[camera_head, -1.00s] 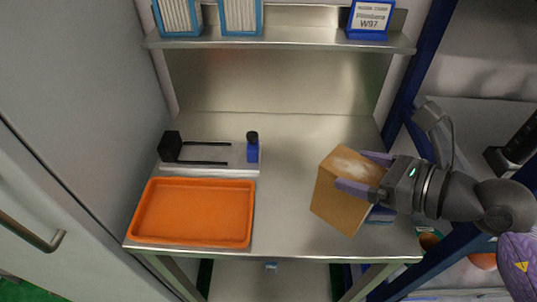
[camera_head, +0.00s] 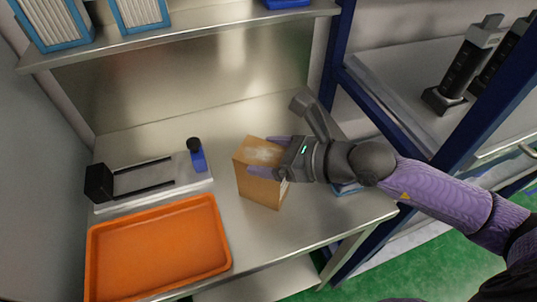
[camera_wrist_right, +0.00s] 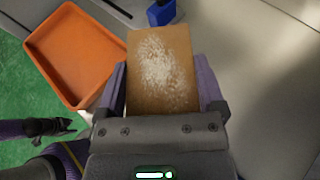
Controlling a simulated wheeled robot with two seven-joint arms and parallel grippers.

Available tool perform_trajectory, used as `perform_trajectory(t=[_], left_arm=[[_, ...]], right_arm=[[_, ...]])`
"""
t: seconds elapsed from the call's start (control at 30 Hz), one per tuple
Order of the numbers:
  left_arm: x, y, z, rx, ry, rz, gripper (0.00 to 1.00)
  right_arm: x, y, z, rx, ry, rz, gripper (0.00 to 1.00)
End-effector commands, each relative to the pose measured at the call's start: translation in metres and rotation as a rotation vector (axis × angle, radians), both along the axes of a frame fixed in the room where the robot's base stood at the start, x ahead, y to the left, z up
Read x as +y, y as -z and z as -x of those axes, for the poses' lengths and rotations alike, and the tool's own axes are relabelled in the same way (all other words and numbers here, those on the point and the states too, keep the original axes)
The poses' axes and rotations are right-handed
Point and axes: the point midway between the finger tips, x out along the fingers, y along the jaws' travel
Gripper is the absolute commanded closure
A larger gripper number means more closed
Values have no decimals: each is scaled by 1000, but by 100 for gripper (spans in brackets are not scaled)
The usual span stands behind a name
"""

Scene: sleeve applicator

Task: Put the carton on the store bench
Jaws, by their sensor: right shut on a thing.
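The carton (camera_head: 258,180) is a brown box with a pale, worn patch on its top. It stands roughly upright at the steel bench (camera_head: 265,235), right of the orange tray; I cannot tell whether its base touches the surface. My right gripper (camera_head: 268,156) is shut on the carton's upper part, with a purple finger on each side. In the right wrist view the carton (camera_wrist_right: 160,70) sits between the fingers. My left gripper (camera_wrist_right: 45,127) shows small at the lower left of that view, away from the carton and over the green floor; its jaw state is unclear.
An orange tray (camera_head: 158,250) lies at the bench's front left. A shelf (camera_head: 190,40) runs above the back. A blue post (camera_head: 345,60) stands at right.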

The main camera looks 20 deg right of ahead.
Motion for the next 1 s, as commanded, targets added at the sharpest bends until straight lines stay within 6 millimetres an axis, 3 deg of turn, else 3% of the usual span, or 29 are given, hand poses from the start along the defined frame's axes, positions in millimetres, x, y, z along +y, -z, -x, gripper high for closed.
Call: perform_trajectory(t=[0.13,0.17,0.2,0.6,1.0], left_arm=[[3,2,0,-1,2,-5,41],[4,1,-1,-1,2,-6,41],[4,1,-1,-1,2,-6,41],[4,-2,-1,-3,1,-7,41],[2,-12,-2,-5,0,-4,41]], right_arm=[[0,2,0,-1,0,-1,100],[0,2,0,1,0,-1,8],[0,1,0,0,0,0,0],[0,-3,0,-1,0,1,0],[-42,-24,39,6,-2,9,0]])
